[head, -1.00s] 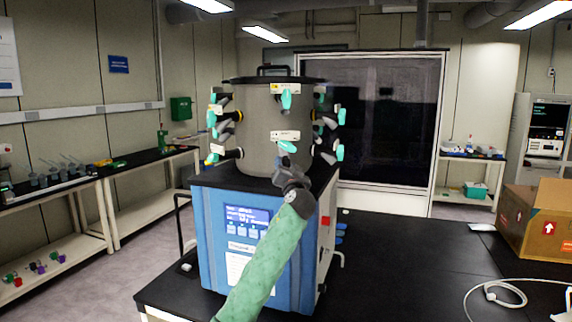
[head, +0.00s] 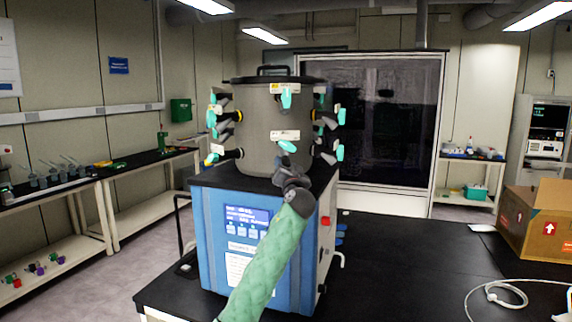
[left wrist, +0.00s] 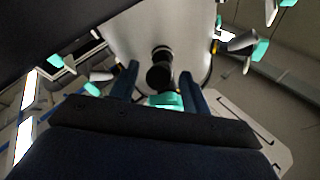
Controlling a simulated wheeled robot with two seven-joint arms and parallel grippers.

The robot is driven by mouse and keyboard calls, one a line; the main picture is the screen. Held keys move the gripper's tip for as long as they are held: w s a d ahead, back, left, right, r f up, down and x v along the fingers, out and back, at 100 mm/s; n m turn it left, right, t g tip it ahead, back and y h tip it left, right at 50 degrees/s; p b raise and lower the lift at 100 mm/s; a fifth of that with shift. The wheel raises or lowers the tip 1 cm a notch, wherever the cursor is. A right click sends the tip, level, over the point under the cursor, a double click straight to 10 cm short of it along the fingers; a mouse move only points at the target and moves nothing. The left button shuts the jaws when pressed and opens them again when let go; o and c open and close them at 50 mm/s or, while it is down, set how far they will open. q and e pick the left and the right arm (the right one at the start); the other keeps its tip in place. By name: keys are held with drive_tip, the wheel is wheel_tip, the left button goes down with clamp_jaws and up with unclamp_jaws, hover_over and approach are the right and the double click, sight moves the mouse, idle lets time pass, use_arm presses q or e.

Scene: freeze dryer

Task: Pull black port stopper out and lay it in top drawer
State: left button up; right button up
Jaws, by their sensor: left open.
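The black port stopper (left wrist: 159,76) sticks out of a port on the grey drum, as the left wrist view shows. My left gripper (left wrist: 158,71) is open, with one finger on each side of the stopper and visible gaps between. In the head view my left gripper (head: 287,164) is in front of the lower middle of the drum (head: 262,120). It hides the stopper there. A teal valve handle (head: 287,146) shows just above the gripper. I cannot make out a top drawer in either view. My right gripper is not in view.
Several teal-handled valves (head: 340,116) ring the drum, which stands on a blue freeze dryer base (head: 217,262). The black bench (head: 415,262) is largely clear to the right, with a white cable (head: 507,302) and a cardboard box (head: 535,222). A side bench (head: 120,168) stands at left.

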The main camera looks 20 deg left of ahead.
use_arm(q)
clamp_jaws()
drive_tip(key=shift+f, duration=0.1)
drive_tip(key=shift+s+d+f, duration=0.15)
drive_tip(key=shift+s+f, duration=0.15)
drive_tip(key=shift+s+d+f+b, duration=0.45)
drive_tip(key=shift+s+f+b, duration=0.3)
drive_tip(key=shift+s+f, duration=0.1)
drive_tip(key=shift+s+d+f+b, duration=0.45)
drive_tip(key=shift+s+f+b, duration=0.3)
drive_tip(key=shift+s, duration=0.1)
idle(0.5)
